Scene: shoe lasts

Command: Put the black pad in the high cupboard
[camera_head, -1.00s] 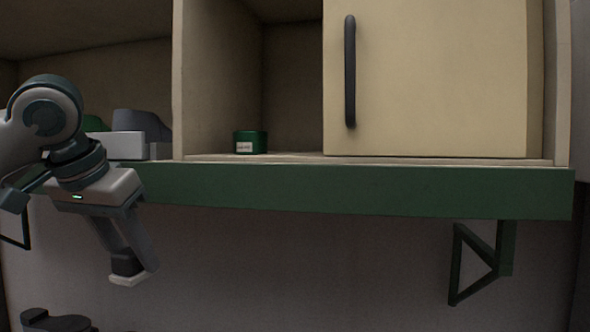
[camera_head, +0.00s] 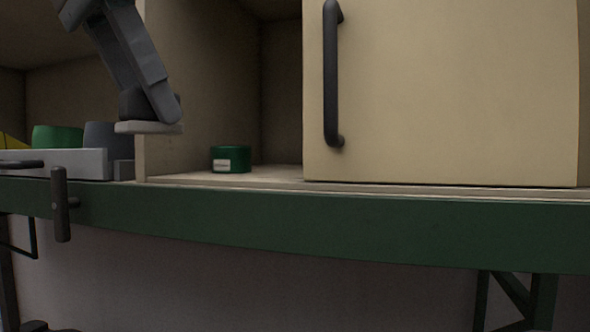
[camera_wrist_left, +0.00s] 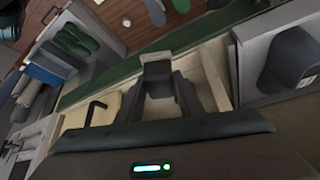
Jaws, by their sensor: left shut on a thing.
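My left gripper (camera_head: 152,98) is high at the left of the head view, its fingers pointing down. It is shut on the black pad (camera_head: 133,103), a small dark piece with a pale flat underside. The pad also shows between the fingers in the left wrist view (camera_wrist_left: 157,70). It hangs in front of the divider at the left of the cupboard's open compartment, above shelf level. The cupboard's shelf (camera_head: 265,174) is bare apart from a green tin. A cream door (camera_head: 450,95) with a dark handle covers the right part. My right gripper is out of view.
The green tin (camera_head: 231,159) with a white label stands on the shelf, left of the door. A pale tray (camera_head: 60,163) with green and grey items lies left of the divider. A dark handle-like piece (camera_head: 61,205) stands before the green front beam (camera_head: 330,225).

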